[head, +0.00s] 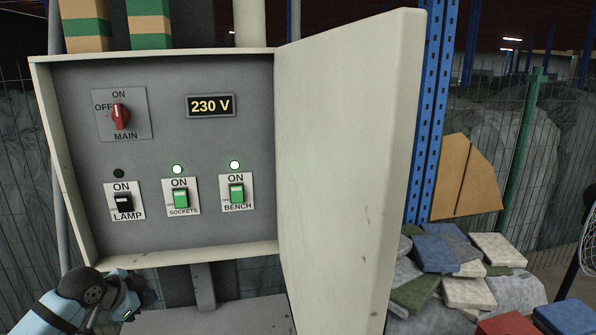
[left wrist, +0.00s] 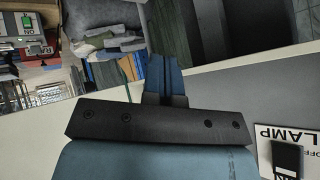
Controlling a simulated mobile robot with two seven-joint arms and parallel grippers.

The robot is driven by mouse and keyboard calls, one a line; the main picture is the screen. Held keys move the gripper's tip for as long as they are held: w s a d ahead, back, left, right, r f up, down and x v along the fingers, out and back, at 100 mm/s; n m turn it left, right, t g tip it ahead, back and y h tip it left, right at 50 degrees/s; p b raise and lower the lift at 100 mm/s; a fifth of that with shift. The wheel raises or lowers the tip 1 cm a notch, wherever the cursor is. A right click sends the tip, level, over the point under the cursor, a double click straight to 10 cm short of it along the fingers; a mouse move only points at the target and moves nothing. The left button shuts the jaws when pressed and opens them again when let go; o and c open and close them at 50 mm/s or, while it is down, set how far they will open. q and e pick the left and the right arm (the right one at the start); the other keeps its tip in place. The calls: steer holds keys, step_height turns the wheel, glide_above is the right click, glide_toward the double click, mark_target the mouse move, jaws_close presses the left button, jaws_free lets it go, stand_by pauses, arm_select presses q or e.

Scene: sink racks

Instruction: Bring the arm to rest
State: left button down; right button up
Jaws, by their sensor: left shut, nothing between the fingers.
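My left gripper (head: 137,296) shows at the lower left of the head view, at and below the bottom edge of the open electrical box (head: 165,256). In the left wrist view its fingers (left wrist: 164,72) are together with nothing between them. The box holds a red MAIN knob (head: 120,116) and a display (head: 210,106) reading 230 V. The black LAMP switch (head: 124,203) has a dark indicator above it. The green SOCKETS switch (head: 181,198) and green BENCH switch (head: 236,193) have lit indicators. The LAMP switch also shows in the left wrist view (left wrist: 287,158). My right gripper is out of view.
The box door (head: 345,165) stands open on the right and juts toward me. A blue rack upright (head: 430,120) stands behind it. A pile of coloured slabs (head: 450,265) and a wire fence (head: 565,150) are at the right.

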arm_select(q)
steer(key=s+d+f+n, duration=0.1)
steer(key=s+d+f, duration=0.2)
steer(key=f, duration=0.2)
steer(key=s+d+f+n, duration=0.1)
steer(key=s+d+f, duration=0.15)
steer(key=f, duration=0.35)
steer(key=s+d+f+n+t, duration=0.1)
steer(key=s+d+f+n, duration=0.1)
steer(key=s, duration=0.6)
steer(key=s+d+f+n+t, duration=0.1)
steer(key=s+d+f+n, duration=0.1)
steer(key=s+d+f, duration=0.2)
steer(key=s+d+f+n+t, duration=0.1)
steer(key=s+d+f, duration=0.2)
steer(key=s+f, duration=0.5)
steer(key=s, duration=0.5)
steer(key=shift+s+d+f+n+y, duration=0.15)
steer(key=shift+s+f+n+y, duration=0.1)
steer(key=shift+s+n+y, duration=0.15)
